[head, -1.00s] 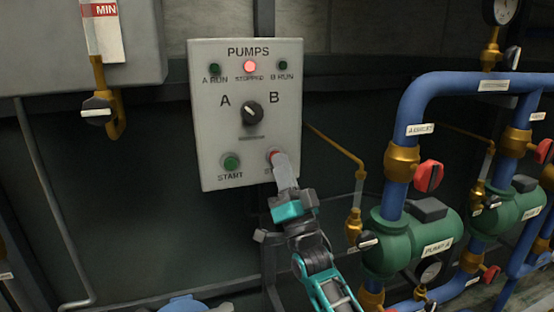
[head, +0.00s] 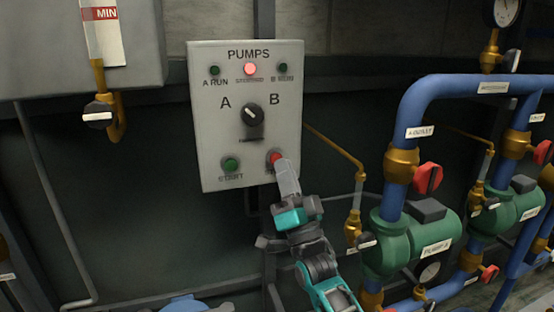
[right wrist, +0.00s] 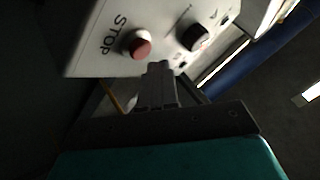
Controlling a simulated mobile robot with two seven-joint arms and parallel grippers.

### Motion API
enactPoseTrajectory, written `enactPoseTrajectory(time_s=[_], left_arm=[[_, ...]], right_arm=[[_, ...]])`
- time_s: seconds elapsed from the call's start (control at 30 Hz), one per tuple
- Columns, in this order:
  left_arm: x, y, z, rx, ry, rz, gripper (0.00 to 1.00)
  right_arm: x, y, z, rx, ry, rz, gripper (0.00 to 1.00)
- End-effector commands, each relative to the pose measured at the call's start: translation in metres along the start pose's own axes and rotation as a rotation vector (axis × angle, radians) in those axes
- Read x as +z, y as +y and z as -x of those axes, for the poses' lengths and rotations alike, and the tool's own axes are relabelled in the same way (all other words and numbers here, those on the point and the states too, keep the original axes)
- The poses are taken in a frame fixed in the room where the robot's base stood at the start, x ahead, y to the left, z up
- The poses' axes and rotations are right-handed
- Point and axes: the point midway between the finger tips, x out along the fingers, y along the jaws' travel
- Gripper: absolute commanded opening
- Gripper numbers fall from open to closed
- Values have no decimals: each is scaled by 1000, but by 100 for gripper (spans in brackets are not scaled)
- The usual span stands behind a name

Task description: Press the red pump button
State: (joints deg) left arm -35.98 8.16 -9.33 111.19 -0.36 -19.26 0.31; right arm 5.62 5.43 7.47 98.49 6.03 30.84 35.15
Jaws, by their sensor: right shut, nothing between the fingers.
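The red button (head: 273,157) sits at the lower right of the grey PUMPS panel (head: 215,110). In the right wrist view the red button (right wrist: 139,46) stands out from the panel, with the word STOP beside it. My right gripper (head: 284,165) is shut and empty. In the head view its tips overlap the lower right of the button. In the right wrist view the right gripper's tips (right wrist: 158,66) are a little below and to the right of the button, with a small gap in the picture. Contact cannot be told. My left gripper is not in view.
On the panel are a green START button (head: 231,165), an A/B selector knob (head: 251,115) and a lit red STOPPED lamp (head: 250,69). Blue pipes (head: 402,115) with brass fittings and a green pump (head: 425,232) stand to the right. A brass pipe (head: 333,143) runs beside the panel.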

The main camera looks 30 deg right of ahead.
Motion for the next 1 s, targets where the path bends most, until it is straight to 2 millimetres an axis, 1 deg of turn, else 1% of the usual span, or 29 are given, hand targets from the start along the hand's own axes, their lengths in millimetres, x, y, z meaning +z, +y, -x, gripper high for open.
enactPoseTrajectory(time_s=[0.17, 0.53, 0.7, 1.0], left_arm=[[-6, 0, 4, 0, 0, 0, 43], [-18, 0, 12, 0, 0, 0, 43], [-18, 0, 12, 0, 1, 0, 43], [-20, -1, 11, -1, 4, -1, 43]], right_arm=[[-6, -6, 7, 1, -2, -1, 0], [-24, -24, 32, 1, -2, 0, 0], [-25, -26, 35, 1, 0, 1, 0], [-25, -25, 35, 0, 0, 0, 0]])
